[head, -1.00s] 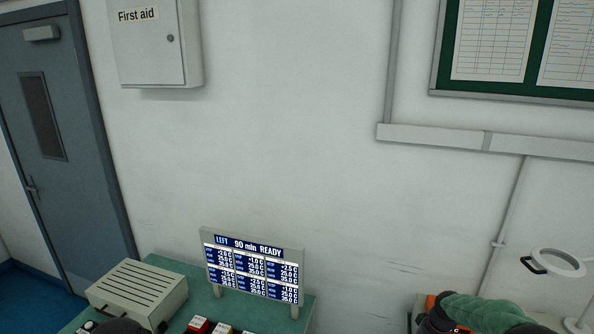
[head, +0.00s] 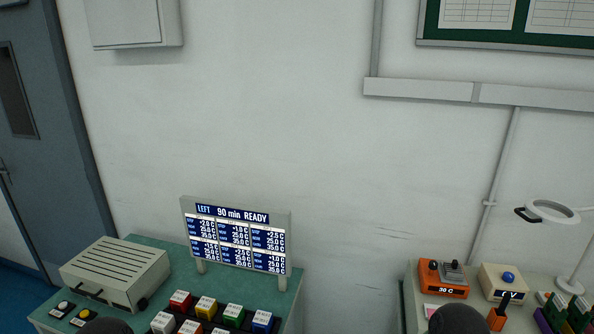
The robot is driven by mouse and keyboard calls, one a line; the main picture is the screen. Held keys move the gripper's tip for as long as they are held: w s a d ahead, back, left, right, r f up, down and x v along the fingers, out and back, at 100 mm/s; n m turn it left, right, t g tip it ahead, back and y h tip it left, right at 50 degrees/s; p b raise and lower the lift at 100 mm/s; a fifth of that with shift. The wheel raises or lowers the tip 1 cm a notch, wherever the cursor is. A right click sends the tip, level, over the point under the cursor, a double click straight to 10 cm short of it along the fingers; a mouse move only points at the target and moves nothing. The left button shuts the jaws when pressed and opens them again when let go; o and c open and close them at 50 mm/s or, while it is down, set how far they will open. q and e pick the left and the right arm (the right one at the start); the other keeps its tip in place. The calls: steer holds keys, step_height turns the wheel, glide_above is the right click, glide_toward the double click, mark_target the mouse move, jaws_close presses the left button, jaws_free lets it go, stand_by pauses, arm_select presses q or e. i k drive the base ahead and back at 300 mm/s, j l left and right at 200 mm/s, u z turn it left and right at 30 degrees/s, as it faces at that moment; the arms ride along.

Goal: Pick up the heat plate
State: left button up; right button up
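An orange unit (head: 443,279) with a "30 C" display and a small grey metal piece on top stands on the right bench in the head view. It may be the heat plate, but no label confirms this. Dark rounded shapes at the bottom edge, one low on the left and one in front of the right bench, look like parts of my arms. No gripper fingers show, so neither gripper can be seen.
On the left green bench stand a display board (head: 236,235) reading "LEFT 90 min READY", a vented beige box (head: 115,272) and several coloured blocks (head: 206,308).

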mark_target(452, 271)
steer(key=z, duration=1.25)
steer(key=u, duration=0.45)
steer(key=k+j, duration=0.05)
